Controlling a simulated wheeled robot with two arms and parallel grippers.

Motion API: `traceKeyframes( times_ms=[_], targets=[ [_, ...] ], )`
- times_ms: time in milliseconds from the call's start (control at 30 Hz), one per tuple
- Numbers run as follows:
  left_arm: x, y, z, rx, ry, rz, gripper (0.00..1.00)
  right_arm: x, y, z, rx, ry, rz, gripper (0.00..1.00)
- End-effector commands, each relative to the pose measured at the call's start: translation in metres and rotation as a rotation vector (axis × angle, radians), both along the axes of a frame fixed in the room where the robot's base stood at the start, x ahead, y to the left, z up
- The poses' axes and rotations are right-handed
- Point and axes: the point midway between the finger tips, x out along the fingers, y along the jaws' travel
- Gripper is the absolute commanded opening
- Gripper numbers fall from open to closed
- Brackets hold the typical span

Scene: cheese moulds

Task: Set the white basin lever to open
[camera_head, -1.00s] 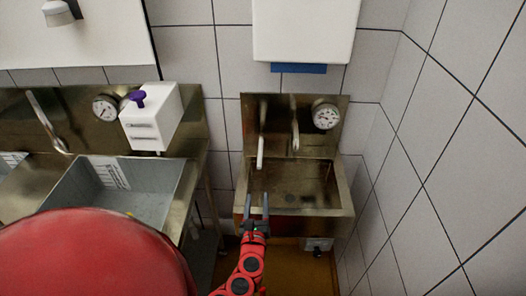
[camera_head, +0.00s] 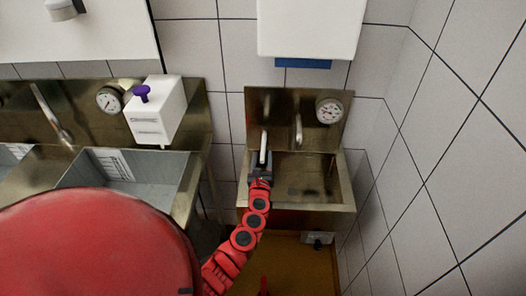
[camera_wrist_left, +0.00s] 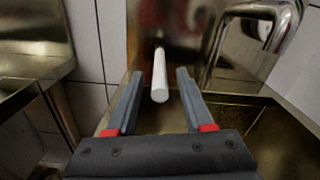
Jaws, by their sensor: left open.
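The white basin lever (camera_head: 263,148) is a thin white rod on the left of the back panel of the small steel basin (camera_head: 343,190). In the left wrist view the lever (camera_wrist_left: 160,78) points towards the camera. My left gripper (camera_head: 261,158) is at the lever in the head view. In the left wrist view its two dark fingers (camera_wrist_left: 160,73) are open, one on each side of the lever's near end, with gaps visible on both sides. My right gripper is not in view.
A curved metal tap (camera_head: 298,130) and a round gauge (camera_head: 329,110) are right of the lever. A white dispenser (camera_head: 310,28) hangs above. A larger sink (camera_head: 165,178) and a white box with a purple knob (camera_head: 158,112) stand left. A tiled wall (camera_head: 440,150) closes the right side.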

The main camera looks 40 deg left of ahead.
Motion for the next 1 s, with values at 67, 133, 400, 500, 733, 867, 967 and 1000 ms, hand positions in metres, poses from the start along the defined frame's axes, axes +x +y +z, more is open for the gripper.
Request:
traceKeyframes(
  times_ms=[67, 133, 400, 500, 733, 867, 967, 1000],
  targets=[
    [0.01, 0.007, 0.002, -0.001, -0.007, 0.004, 0.52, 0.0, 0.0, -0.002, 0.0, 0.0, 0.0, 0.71],
    [0.016, 0.01, 0.001, 0.0, -0.004, 0.004, 0.52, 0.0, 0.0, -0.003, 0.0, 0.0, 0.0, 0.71],
    [0.026, 0.016, 0.001, -0.001, -0.003, 0.0, 0.52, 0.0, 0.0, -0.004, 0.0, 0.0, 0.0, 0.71],
    [0.026, 0.016, 0.001, -0.001, -0.003, 0.0, 0.52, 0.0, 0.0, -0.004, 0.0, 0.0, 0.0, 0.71],
    [0.025, 0.016, 0.001, 0.0, -0.002, 0.0, 0.29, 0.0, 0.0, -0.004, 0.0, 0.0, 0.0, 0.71],
    [0.025, 0.016, 0.001, 0.0, -0.002, 0.0, 0.05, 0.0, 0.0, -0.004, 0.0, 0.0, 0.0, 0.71],
    [0.025, 0.016, 0.001, 0.0, -0.002, 0.0, 0.0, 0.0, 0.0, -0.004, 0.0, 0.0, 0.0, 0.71],
    [0.025, 0.016, 0.001, 0.0, -0.002, 0.0, 0.0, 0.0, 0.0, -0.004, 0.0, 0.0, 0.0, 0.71]
  ],
)
